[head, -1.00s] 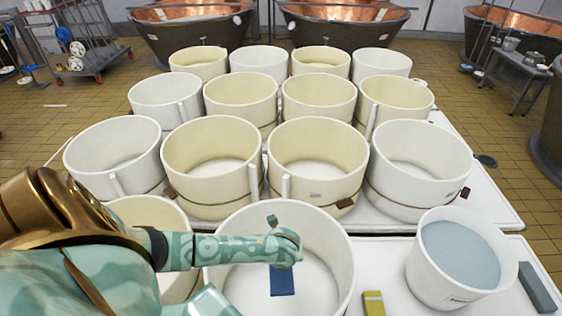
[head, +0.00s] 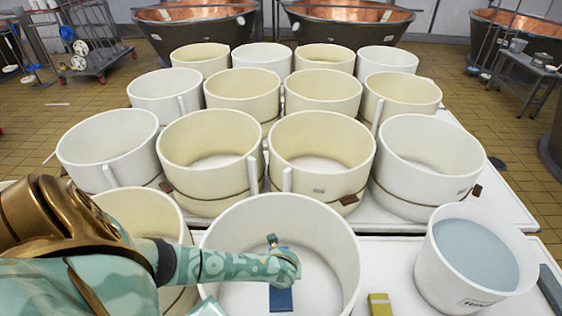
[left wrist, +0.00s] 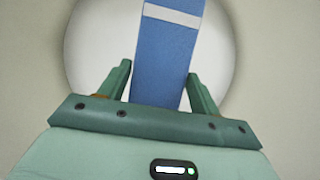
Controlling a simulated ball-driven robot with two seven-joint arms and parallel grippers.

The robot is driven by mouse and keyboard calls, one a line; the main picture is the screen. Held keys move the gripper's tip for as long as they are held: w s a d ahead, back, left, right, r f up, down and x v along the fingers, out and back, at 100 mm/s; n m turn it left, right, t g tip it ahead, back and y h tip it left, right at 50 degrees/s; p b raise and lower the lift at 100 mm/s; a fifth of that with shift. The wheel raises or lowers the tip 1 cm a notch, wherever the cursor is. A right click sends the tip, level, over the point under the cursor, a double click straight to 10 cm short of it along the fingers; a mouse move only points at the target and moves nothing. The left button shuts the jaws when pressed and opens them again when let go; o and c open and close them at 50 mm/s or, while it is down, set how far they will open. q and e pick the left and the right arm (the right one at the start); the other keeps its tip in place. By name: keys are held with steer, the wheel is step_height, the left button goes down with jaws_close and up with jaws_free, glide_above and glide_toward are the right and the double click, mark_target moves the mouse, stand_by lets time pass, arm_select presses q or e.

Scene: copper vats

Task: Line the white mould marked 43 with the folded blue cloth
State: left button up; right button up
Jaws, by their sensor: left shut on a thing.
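The white mould (head: 325,225) stands open at the front middle of the head view; I cannot read a number on it. The folded blue cloth (head: 281,300) shows in front of my left wrist, over the mould's opening. In the left wrist view the cloth (left wrist: 165,65) is a long blue strip with a white band near its far end. My left gripper (left wrist: 165,80) is shut on the cloth, one finger on each side. The mould's pale floor lies beneath it. In the head view my forearm hides part of the cloth and rim. My right gripper is not in view.
Several cream and white moulds stand in rows on the white table behind, close to the front mould. A white bucket of bluish liquid (head: 470,254) stands at the right. A yellow block (head: 380,305) lies between bucket and mould. A cream mould (head: 150,212) is partly behind my arm.

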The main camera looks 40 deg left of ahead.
mark_target(281, 296)
arm_select(q)
step_height(281, 296, down, 9)
steer(key=b, duration=0.6)
steer(key=shift+f, duration=0.2)
steer(key=shift+f+b, duration=0.45)
steer(key=shift+f, duration=0.2)
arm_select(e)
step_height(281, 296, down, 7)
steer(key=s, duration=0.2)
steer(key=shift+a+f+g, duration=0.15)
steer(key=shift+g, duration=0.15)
arm_select(q)
steer(key=shift+f+b, duration=0.5)
steer(key=shift+f, duration=0.25)
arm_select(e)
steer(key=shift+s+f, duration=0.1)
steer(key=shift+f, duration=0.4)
arm_select(q)
steer(key=shift+s+f, duration=0.1)
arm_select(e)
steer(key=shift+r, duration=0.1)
arm_select(q)
steer(key=o, duration=1.2)
